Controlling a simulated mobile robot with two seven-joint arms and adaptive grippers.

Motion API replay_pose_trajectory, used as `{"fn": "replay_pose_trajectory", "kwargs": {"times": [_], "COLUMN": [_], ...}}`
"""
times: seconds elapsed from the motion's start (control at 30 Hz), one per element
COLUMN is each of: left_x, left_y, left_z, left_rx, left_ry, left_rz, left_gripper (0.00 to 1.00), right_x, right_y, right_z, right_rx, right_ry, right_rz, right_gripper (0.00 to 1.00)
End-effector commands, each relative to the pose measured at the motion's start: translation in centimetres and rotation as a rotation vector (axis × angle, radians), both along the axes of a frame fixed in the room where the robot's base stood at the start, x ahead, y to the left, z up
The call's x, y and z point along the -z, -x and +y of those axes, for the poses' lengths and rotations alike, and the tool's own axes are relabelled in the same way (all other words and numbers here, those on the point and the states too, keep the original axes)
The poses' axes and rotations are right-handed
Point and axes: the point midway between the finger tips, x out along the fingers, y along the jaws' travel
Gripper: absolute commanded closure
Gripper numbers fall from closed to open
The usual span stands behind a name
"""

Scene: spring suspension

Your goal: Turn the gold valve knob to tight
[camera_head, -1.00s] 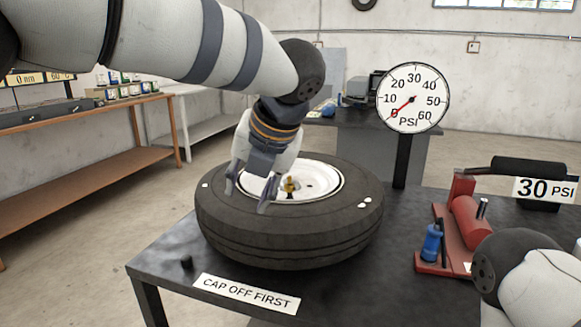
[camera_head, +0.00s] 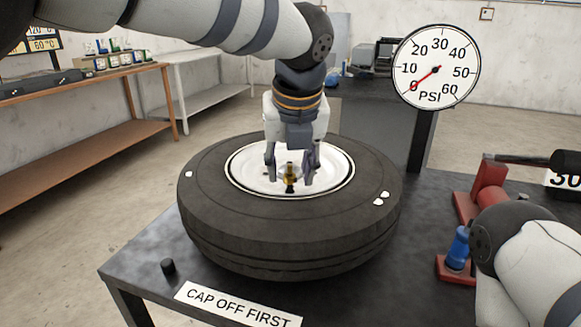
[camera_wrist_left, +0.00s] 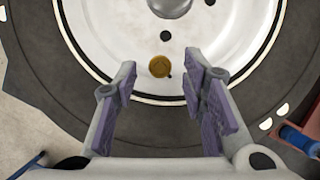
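The gold valve knob (camera_head: 290,177) stands on the white wheel rim (camera_head: 252,180) inside the black tyre (camera_head: 290,238). In the left wrist view the knob (camera_wrist_left: 160,66) is a round gold disc with a small dark mark at its lower right. My left gripper (camera_head: 291,176) points down over the rim, with its fingers spread on either side of the knob in the head view. In the wrist view the gripper (camera_wrist_left: 163,80) is open, and the knob shows just beyond the fingertips, touched by neither. My right arm (camera_head: 530,265) shows at the lower right; its gripper is out of view.
A gauge (camera_head: 436,67) behind the tyre has its red needle near 0 PSI. A small black cap (camera_head: 168,267) and a "CAP OFF FIRST" sign (camera_head: 238,306) are at the table's front. A red pump with a blue part (camera_head: 458,249) stands at the right.

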Motion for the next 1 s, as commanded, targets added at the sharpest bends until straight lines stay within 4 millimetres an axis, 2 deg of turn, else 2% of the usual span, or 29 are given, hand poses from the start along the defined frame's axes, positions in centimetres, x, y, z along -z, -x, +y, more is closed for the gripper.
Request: {"fn": "replay_pose_trajectory", "kwargs": {"times": [0.27, 0.43, 0.47, 0.77, 1.0], "left_x": [0.24, 0.21, 0.21, 0.15, -0.04], "left_y": [-0.10, -0.11, -0.11, -0.08, -0.04], "left_z": [0.04, 0.04, 0.04, 0.06, 0.22], "left_rx": [0.001, 0.001, 0.001, 0.018, 0.131], "left_ry": [-0.001, -0.001, -0.001, 0.001, 0.003], "left_rz": [-0.001, -0.001, -0.001, 0.000, -0.003], "left_gripper": [0.62, 0.98, 1.00, 1.00, 1.00], "right_x": [-0.02, -0.02, -0.02, -0.14, -0.77], "right_y": [-0.04, -0.04, -0.04, -0.17, -0.85], "right_z": [0.00, 0.00, 0.00, 0.00, 0.00], "right_rx": [0.000, 0.000, 0.000, 0.000, 0.000], "right_ry": [0.000, 0.000, 0.000, 0.000, 0.000], "right_rz": [-0.001, -0.001, -0.001, -0.006, -0.031], "right_gripper": [0.60, 0.60, 0.60, 0.60, 0.60]}}
